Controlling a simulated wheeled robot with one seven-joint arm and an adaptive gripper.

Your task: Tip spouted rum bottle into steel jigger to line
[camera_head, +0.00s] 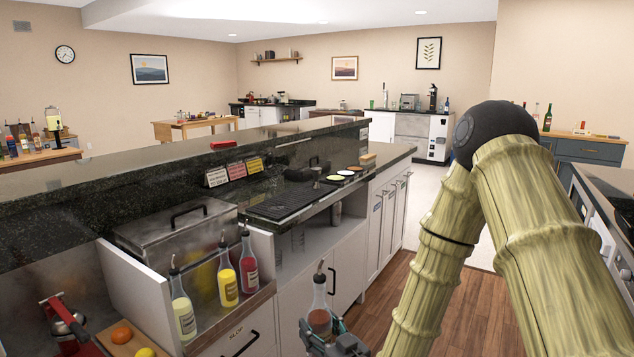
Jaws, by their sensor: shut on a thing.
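A clear spouted bottle (319,296) with reddish-brown contents or label, apparently the rum bottle, stands upright at the bottom centre. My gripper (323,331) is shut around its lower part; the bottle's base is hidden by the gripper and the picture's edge. The bottle is in front of the white cabinet doors, on the aisle side of the bar. A small grey metal cup (336,213) stands at the right end of the bar's lower shelf, beyond the bottle; I cannot tell for sure that it is the steel jigger. No fill line can be made out.
Several spouted bottles, including a yellow (227,280) and a red one (248,265), stand in the rail left of my gripper. Clear glasses (298,238) stand on the shelf. A black drip mat (291,200) lies above. Wood floor (391,298) is clear to the right.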

